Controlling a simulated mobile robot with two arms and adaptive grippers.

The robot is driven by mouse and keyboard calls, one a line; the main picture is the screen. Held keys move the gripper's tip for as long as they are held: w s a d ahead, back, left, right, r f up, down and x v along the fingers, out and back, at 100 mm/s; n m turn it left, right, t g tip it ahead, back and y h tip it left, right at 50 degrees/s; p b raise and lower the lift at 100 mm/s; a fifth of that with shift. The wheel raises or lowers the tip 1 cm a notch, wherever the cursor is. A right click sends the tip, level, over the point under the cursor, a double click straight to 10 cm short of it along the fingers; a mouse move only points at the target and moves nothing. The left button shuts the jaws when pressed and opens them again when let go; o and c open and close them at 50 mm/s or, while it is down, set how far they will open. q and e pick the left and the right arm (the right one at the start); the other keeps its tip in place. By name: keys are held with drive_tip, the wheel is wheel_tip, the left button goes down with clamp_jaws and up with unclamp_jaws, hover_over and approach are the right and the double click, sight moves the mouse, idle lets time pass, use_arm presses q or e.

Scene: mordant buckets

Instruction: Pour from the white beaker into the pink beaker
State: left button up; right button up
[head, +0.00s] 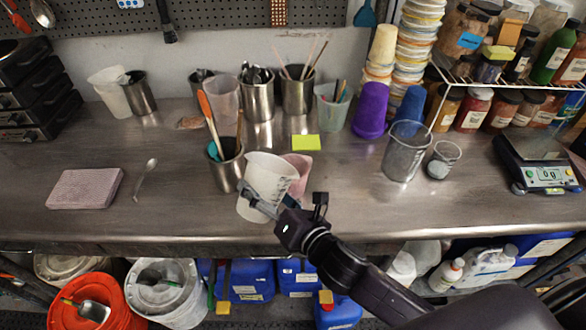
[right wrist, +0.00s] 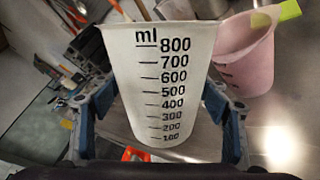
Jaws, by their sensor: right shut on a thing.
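The white beaker (head: 266,180) with black millilitre marks is held by my right gripper (head: 263,206), at the front middle of the bench. In the right wrist view the white beaker (right wrist: 160,85) sits between both fingers and looks tilted in the head view. The pink beaker (head: 299,168) stands just behind and to the right of it, partly hidden by it. In the right wrist view the pink beaker (right wrist: 245,55) is upright at the right, apart from the fingers. My left gripper is not in view.
A metal cup with tools (head: 227,172) stands close left of the white beaker. A yellow note (head: 306,142) lies behind. A grey beaker (head: 403,155) and a small glass (head: 441,160) stand to the right. A pink sponge-like block (head: 86,188) and spoon (head: 146,178) lie left.

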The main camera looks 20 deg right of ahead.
sight(254, 210)
drive_tip(key=f+b, duration=0.1)
drive_tip(key=f+n+b, duration=0.1)
drive_tip(key=a+f+b, duration=0.1)
drive_tip(key=shift+s+a+t, duration=0.1)
drive_tip(key=shift+s+t, duration=0.2)
drive_tip(key=shift+t, duration=0.1)
drive_tip(key=shift+s+a+r+n, duration=0.1)
drive_tip(key=shift+a+n, duration=0.05)
drive_tip(key=shift+n, duration=0.35)
drive_tip(key=shift+s+a+n, duration=0.1)
drive_tip(key=shift+a+n, duration=0.05)
drive_tip(key=shift+n, duration=0.15)
drive_tip(key=n+b, duration=0.1)
drive_tip(key=a+f+n+t+b, duration=0.1)
drive_tip(key=n+b, duration=0.1)
drive_tip(key=shift+s+a+t, duration=0.1)
drive_tip(key=shift+s+t, duration=0.2)
drive_tip(key=shift+s, duration=0.05)
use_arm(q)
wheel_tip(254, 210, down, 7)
use_arm(e)
drive_tip(key=shift+s+a+n, duration=0.1)
drive_tip(key=shift+n, duration=0.3)
wheel_tip(254, 210, up, 6)
drive_tip(key=p, duration=0.6)
drive_tip(key=shift+r, duration=0.15)
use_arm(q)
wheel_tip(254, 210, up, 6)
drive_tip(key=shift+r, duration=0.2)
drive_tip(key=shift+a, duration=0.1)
